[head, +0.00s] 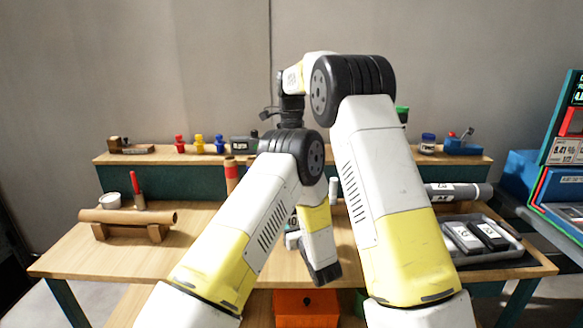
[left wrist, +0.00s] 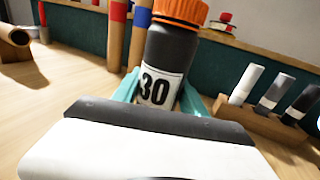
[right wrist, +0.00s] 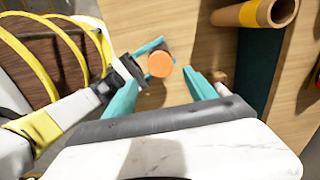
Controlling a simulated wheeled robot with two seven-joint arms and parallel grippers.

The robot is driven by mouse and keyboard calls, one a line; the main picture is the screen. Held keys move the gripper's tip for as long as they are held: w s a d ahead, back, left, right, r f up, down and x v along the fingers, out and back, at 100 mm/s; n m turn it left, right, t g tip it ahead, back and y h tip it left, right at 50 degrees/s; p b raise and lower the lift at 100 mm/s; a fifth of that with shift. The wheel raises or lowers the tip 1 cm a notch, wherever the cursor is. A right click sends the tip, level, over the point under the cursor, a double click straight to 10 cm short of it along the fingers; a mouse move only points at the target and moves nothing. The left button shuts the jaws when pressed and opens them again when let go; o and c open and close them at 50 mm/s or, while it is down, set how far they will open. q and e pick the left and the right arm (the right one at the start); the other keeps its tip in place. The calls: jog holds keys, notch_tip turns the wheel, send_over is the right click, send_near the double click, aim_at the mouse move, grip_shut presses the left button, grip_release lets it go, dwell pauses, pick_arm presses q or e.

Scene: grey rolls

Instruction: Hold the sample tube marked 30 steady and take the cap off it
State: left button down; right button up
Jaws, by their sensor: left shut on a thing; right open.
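The sample tube marked 30 (left wrist: 162,62) is dark grey with a white label, and its orange cap (left wrist: 180,10) is on it. It stands roughly upright, a little tilted in the left wrist view. My left gripper (left wrist: 158,96) is shut on its body, a teal finger on each side below the cap. In the right wrist view the orange cap (right wrist: 160,64) is seen from above. My right gripper (right wrist: 161,82) is open and empty, its teal fingers apart with the cap showing between and beyond their tips. In the head view my arms hide the tube and both fingertips.
A wooden rack (left wrist: 243,117) with several smaller tubes stands right of the tube in the left wrist view. A cardboard roll (head: 130,217) lies in a cradle on the bench's left. A grey tray (head: 510,256) with boxes sits at right. My left arm is close beside my right gripper.

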jog(key=m, duration=0.4)
jog(key=shift+f+m, duration=0.15)
jog(key=shift+m, duration=0.25)
notch_tip(320, 180, down, 8)
jog(key=shift+r, duration=0.15)
